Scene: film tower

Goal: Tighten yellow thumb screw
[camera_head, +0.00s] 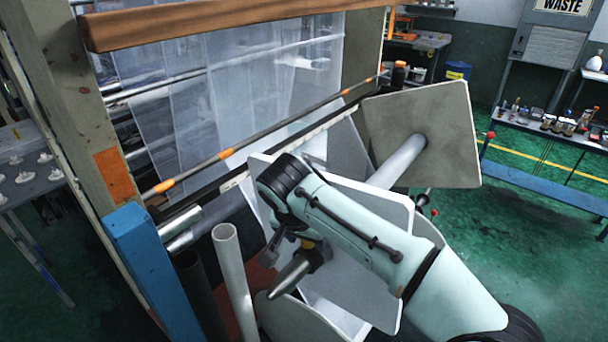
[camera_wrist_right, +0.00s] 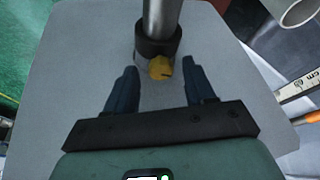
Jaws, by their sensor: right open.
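The yellow thumb screw (camera_wrist_right: 160,67) sits on a dark collar (camera_wrist_right: 157,44) around a metal shaft (camera_wrist_right: 162,14) in the right wrist view. My right gripper (camera_wrist_right: 160,72) is open, one dark finger on each side of the screw, with visible gaps between. In the head view, the right gripper (camera_head: 290,240) is at the shaft's tapered end (camera_head: 289,277), partly hidden by my arm. A small yellow patch there (camera_head: 307,244) appears to be the screw. My left gripper is out of view.
Large grey plates (camera_head: 425,120) stand around the shaft, close to my right arm. A light upright tube (camera_head: 233,275) and a blue post (camera_head: 150,270) stand left of the gripper. Hanging film (camera_head: 240,90) fills the frame behind.

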